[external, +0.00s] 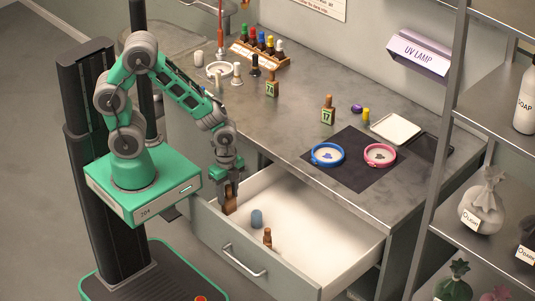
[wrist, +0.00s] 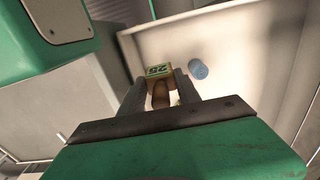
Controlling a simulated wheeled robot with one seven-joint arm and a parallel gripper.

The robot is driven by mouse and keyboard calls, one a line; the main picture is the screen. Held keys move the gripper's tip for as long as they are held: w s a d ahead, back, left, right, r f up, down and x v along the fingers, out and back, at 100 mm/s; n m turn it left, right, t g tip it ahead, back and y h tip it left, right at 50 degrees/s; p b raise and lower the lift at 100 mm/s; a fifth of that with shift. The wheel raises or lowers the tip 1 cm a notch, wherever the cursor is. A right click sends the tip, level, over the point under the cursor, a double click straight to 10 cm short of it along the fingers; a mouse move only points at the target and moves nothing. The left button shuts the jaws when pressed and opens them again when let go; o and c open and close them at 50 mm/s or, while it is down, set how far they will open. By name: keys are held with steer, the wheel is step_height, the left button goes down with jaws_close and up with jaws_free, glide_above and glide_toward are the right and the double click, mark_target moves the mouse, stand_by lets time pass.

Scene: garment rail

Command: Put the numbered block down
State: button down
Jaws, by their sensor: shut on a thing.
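My gripper (external: 229,183) points down over the left end of the open drawer. It is shut on a brown numbered block (external: 229,204). In the wrist view the block (wrist: 158,71) shows a pale label that seems to read 25, between the two fingertips (wrist: 160,85). The block is at the drawer's (external: 345,225) left end, close to the wall; I cannot tell whether it touches the drawer floor. Two similar numbered blocks stand on the counter: one reading 71 (external: 272,88) and one reading 17 (external: 327,115).
In the drawer, a blue cylinder (external: 257,218) and a small brown piece (external: 267,238) stand right of my gripper. The drawer's right half is clear. On the counter are a bottle rack (external: 262,55), a blue dish (external: 327,154), a pink dish (external: 380,155) and a white tray (external: 396,129).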

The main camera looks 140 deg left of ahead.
mark_target(229, 214)
step_height(229, 214, down, 9)
steer(key=shift+f, duration=0.1)
steer(key=shift+f+b, duration=0.15)
steer(key=shift+b, duration=0.2)
steer(key=c, duration=0.9)
jaws_free()
steer(key=shift+o, duration=0.2)
